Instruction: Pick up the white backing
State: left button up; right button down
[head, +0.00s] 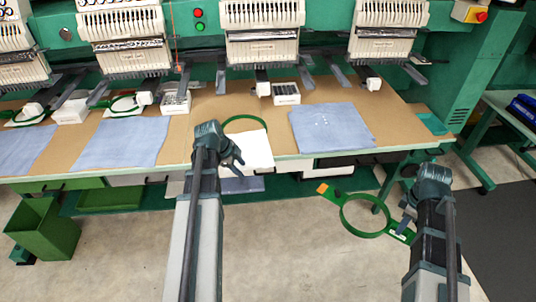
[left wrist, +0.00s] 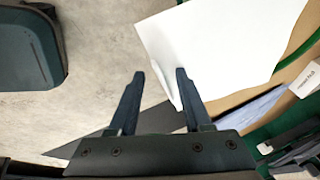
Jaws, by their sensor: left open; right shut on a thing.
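The white backing (head: 258,150) is a flat white sheet at the table's front edge, in the middle of the head view. It fills the upper middle of the left wrist view (left wrist: 225,45). My left gripper (head: 238,160) is open at the sheet's left edge. In the left wrist view its fingertips (left wrist: 160,72) stand apart; the right finger overlaps the sheet and the left finger is over the floor beside it. Contact cannot be told. My right gripper (head: 407,212) is shut on a green hoop (head: 345,221) with an orange tab, held in front of the table.
Another green hoop (head: 230,120) lies partly hidden behind the sheet. Blue cloths (head: 332,128) (head: 122,143) lie on the brown tabletop (head: 395,110). Embroidery heads (head: 262,45) hang above the back. A green bin (head: 42,230) stands on the floor at left.

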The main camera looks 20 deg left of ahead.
pick_arm(q)
grip_shut()
jog(key=shift+r, duration=0.1)
pick_arm(e)
jog(key=shift+r, duration=0.1)
